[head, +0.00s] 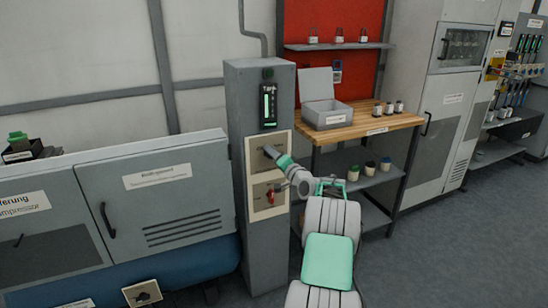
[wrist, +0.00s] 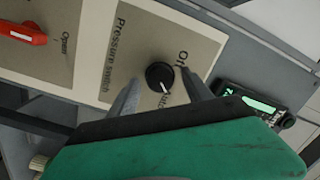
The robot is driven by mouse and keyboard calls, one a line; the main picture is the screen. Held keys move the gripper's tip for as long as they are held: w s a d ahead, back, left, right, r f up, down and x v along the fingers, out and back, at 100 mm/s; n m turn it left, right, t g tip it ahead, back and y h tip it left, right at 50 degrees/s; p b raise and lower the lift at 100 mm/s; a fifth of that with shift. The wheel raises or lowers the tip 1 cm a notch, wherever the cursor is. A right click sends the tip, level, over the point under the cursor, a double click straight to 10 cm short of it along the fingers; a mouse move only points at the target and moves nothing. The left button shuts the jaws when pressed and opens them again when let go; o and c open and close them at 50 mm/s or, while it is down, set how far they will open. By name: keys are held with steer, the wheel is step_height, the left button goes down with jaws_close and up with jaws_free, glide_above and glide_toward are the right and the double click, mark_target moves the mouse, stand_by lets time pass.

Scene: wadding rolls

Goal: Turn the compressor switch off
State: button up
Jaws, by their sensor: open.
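In the wrist view, a round black knob (wrist: 159,75) with a white pointer line sits on a beige plate (wrist: 120,60) lettered "Pressure switch". "Off" and "Auto" are printed beside it, and the pointer is turned toward "Auto". My gripper (wrist: 160,78) is open, with one finger on each side of the knob; whether they touch it I cannot tell. In the head view, my gripper (head: 269,151) is at the upper plate of the grey column (head: 247,240) and hides the knob.
A red handle (head: 271,195) sits on the plate below, also in the wrist view (wrist: 22,32). A green-lit display (head: 268,104) is above. The compressor cabinet (head: 160,185) stands left, with another black knob (head: 143,296) low down. A wooden bench (head: 360,122) stands right.

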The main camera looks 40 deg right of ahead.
jaws_close()
stand_by(0.5)
steer(key=shift+f+n+b, duration=0.1)
steer(key=shift+n+b, duration=0.2)
steer(key=shift+b, duration=0.2)
steer(key=shift+a+r+n+g+h+b, duration=0.1)
steer(key=shift+n+g+h+b, duration=0.15)
steer(key=shift+n+b, duration=2.6)
steer(key=shift+a+r+n+g+h+b, duration=0.1)
steer(key=shift+n+g+h+b, duration=0.1)
steer(key=shift+n+b, duration=2.7)
steer(key=shift+r+n+g+h+b, duration=0.15)
steer(key=shift+n+g+b, duration=0.1)
steer(key=shift+n+b, duration=2.6)
steer(key=shift+m+b, duration=0.4)
steer(key=shift+b, duration=0.1)
